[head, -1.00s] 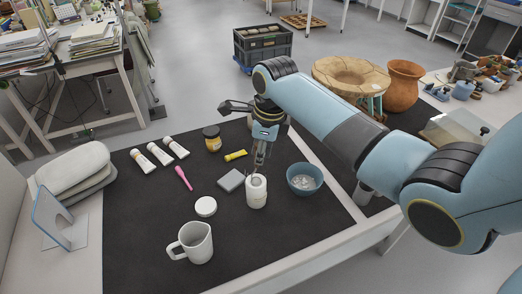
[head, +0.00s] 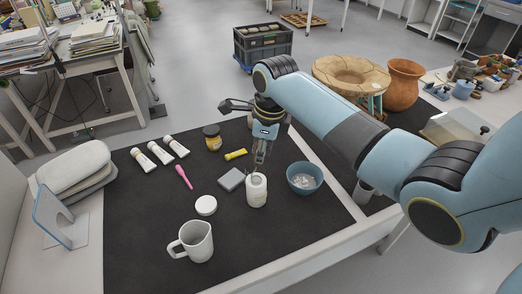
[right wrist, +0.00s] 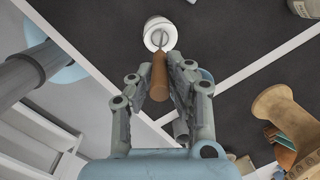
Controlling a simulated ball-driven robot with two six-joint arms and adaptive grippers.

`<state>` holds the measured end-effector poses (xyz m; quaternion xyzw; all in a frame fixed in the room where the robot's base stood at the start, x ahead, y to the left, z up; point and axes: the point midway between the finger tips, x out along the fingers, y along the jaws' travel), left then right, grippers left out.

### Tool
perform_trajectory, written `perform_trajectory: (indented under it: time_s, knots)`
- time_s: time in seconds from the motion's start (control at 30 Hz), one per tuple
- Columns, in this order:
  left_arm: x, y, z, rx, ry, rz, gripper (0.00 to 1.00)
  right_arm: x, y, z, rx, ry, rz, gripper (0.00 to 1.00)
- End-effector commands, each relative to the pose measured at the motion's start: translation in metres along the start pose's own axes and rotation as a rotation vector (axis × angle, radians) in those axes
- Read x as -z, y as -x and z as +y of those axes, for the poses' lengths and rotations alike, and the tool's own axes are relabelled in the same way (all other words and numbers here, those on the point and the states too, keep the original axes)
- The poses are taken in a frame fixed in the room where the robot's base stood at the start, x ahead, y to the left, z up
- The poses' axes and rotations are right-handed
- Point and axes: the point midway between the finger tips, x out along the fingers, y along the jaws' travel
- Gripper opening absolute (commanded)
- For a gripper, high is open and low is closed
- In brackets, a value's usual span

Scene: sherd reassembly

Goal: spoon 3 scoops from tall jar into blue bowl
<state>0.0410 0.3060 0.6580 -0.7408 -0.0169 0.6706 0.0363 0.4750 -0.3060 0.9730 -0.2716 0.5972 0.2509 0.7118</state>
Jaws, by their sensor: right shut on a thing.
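The tall white jar (head: 257,190) stands open on the dark mat, and its round mouth also shows in the right wrist view (right wrist: 160,34). The blue bowl (head: 304,178) stands right of the jar with pale, whitish material in it. My right gripper (head: 261,153) is above the jar, shut on the spoon's brown handle (right wrist: 158,76). The spoon's metal end (right wrist: 160,40) reaches to the jar's mouth; its tip is hidden, so I cannot tell how deep it sits or whether it is loaded. My left gripper is not in view.
A white lid (head: 205,205) and a white mug (head: 192,241) lie nearer the front. A grey block (head: 231,179) is just left of the jar. The mat is clear in front of the bowl.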

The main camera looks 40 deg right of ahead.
Motion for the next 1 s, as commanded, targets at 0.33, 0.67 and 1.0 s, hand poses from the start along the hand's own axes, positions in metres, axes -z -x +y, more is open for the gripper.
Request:
perform_trajectory:
  time_s: [0.33,0.67,1.0]
  knots:
    - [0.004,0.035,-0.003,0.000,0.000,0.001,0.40,-0.003,0.028,-0.001,0.000,0.000,-0.001,0.00]
    - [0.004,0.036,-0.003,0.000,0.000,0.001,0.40,-0.005,0.052,-0.001,0.002,0.001,-0.001,0.00]
    - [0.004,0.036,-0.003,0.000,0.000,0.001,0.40,-0.007,0.080,-0.001,0.002,0.000,0.000,0.00]
